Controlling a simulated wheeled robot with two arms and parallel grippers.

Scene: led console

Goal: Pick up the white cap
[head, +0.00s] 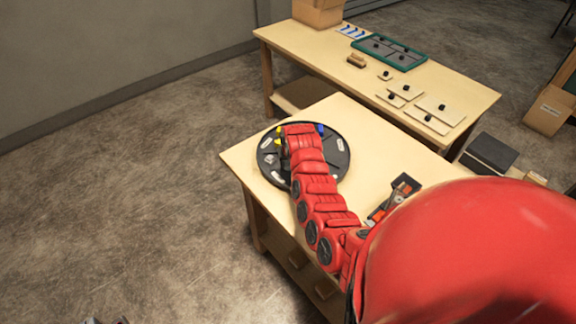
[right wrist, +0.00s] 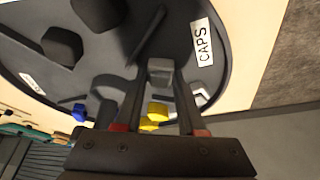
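A round black tray (head: 331,171) with compartments and white labels lies on the near table. My right arm reaches over it, and its gripper is hidden in the head view. In the right wrist view, my right gripper (right wrist: 160,77) points down into the tray. A small pale grey-white block, likely the white cap (right wrist: 160,72), sits between its fingertips; whether both fingers press on it is unclear. Two yellow caps (right wrist: 154,114) and a blue cap (right wrist: 78,112) lie nearby. A "CAPS" label (right wrist: 203,42) is on the rim.
Black knobs (right wrist: 62,46) occupy another tray compartment. A dark box with orange parts (head: 379,213) stands on the near table (head: 353,118). The far table holds a green-framed board (head: 389,51), several plates with black knobs, and a cardboard box (head: 318,12). Raised dividers flank the gripper.

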